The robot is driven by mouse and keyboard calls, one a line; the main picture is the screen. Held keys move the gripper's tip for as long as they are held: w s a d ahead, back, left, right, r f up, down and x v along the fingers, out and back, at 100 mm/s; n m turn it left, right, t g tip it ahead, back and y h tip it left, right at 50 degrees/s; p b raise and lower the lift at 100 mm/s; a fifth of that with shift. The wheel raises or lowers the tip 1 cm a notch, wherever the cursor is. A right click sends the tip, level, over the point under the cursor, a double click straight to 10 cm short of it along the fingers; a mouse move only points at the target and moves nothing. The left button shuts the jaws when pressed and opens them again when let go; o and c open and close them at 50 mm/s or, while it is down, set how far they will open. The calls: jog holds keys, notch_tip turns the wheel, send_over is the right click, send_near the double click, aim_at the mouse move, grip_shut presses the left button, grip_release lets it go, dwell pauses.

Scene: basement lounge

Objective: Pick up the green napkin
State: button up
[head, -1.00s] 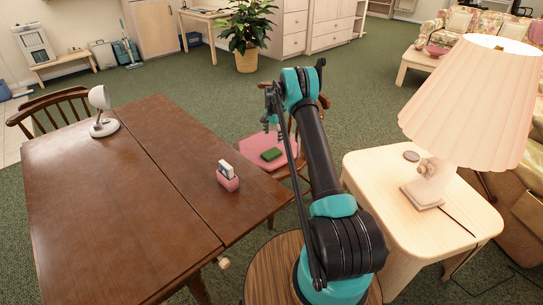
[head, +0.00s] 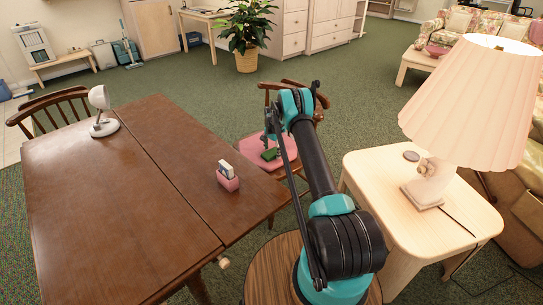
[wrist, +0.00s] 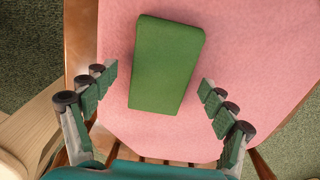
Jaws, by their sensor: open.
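The green napkin (wrist: 167,60) is a folded rectangular block lying flat on the pink seat (wrist: 235,60) of a wooden chair. In the head view the napkin (head: 269,155) is small and partly hidden by my gripper (head: 268,138), which is just above it. In the wrist view my gripper (wrist: 157,82) is open, with one finger on each side of the napkin's near half. Both fingers are apart from it and nothing is held. The height left between fingertips and seat is hard to tell.
A brown table (head: 105,190) stands left of the chair, with a pink holder (head: 228,182) near its right edge and a white lamp (head: 101,112). A pale side table (head: 385,172) with a large lamp (head: 470,95) stands on the right. The chair's backrest (head: 290,92) rises behind the seat.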

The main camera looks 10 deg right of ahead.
aim_at(272, 152)
jog(key=shift+c, duration=0.4)
jog(key=c, duration=1)
jog(key=shift+r, duration=0.2)
jog(key=shift+c, duration=0.2)
notch_tip(272, 152, up, 20)
